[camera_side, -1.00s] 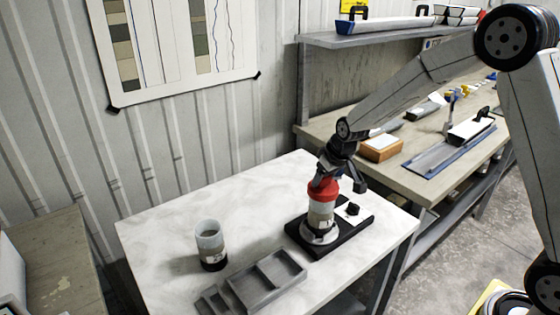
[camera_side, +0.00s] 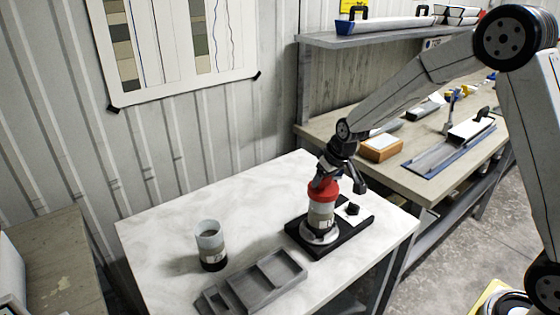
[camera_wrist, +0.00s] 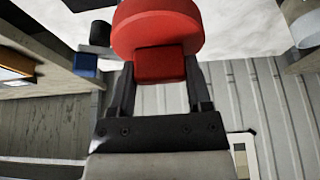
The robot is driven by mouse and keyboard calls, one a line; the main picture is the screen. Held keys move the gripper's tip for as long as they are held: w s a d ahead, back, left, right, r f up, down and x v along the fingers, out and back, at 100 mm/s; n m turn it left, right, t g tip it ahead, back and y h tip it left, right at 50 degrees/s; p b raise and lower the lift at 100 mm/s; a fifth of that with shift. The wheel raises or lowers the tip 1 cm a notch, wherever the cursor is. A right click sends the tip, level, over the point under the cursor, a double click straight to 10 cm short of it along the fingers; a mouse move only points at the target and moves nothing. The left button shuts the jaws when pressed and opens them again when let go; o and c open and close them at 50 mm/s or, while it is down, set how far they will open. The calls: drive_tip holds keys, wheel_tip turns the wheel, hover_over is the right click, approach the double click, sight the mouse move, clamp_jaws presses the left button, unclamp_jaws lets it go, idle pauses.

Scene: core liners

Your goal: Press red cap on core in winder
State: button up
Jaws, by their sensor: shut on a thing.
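The red cap (camera_side: 323,191) sits over the top of the clear core liner (camera_side: 320,215) in the side view. The core stands upright in the black winder (camera_side: 347,238), its lower end in a pale round seat. My gripper (camera_side: 331,173) is above the core, shut on the red cap. In the wrist view the red cap (camera_wrist: 157,28) has a block-like red part between the fingers of my gripper (camera_wrist: 158,72). The cap hides the core in the wrist view, so how far down the cap sits cannot be told there.
A second clear liner with a black bottom (camera_side: 211,246) stands upright on the white table (camera_side: 190,222), left of the winder. A grey compartment tray (camera_side: 262,282) lies at the front. A small black knob (camera_side: 352,209) is on the winder's right. The table's back left is clear.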

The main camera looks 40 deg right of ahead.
drive_tip(key=shift+f, duration=1.15)
idle(0.6)
drive_tip(key=o, duration=1.1)
drive_tip(key=shift+o, duration=0.2)
drive_tip(key=shift+r, duration=0.15)
drive_tip(key=shift+r, duration=3.4)
drive_tip(key=s+a+f+g, duration=0.1)
drive_tip(key=s+a+f, duration=0.1)
drive_tip(key=s, duration=0.8)
drive_tip(key=s+a+f, duration=0.2)
drive_tip(key=s, duration=0.9)
drive_tip(key=shift+s+a+g, duration=0.15)
drive_tip(key=shift+s+g, duration=0.15)
drive_tip(key=shift+g, duration=0.1)
